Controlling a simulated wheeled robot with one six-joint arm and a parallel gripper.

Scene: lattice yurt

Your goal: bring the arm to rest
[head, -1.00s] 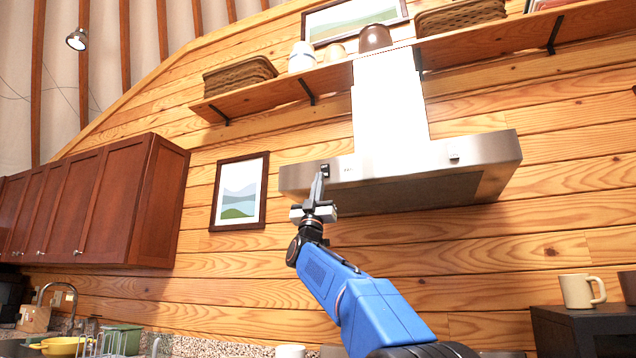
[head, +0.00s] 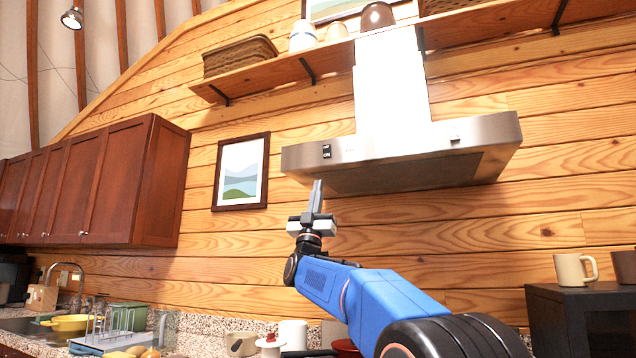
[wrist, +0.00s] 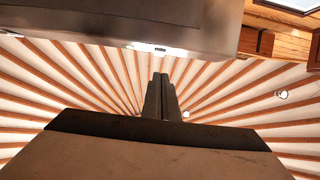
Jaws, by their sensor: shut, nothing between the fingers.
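My gripper (head: 316,197) points upward in the head view, at the end of my blue arm. Its fingers are shut with nothing between them. The fingertips are just below the left front corner of the metal range hood (head: 400,158), and they look apart from it. A small dark switch (head: 326,151) marked ON shows on the hood's front. In the wrist view the closed fingers (wrist: 160,92) point up towards the roof, with the hood (wrist: 120,25) across the top left.
Red-brown cabinets (head: 100,190) hang at the left. A framed picture (head: 241,171) is on the plank wall. A shelf (head: 270,75) with baskets and jars runs above. Below, the counter holds a dish rack (head: 110,335), a white mug (head: 293,335) and a cream mug (head: 575,269) on a dark box.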

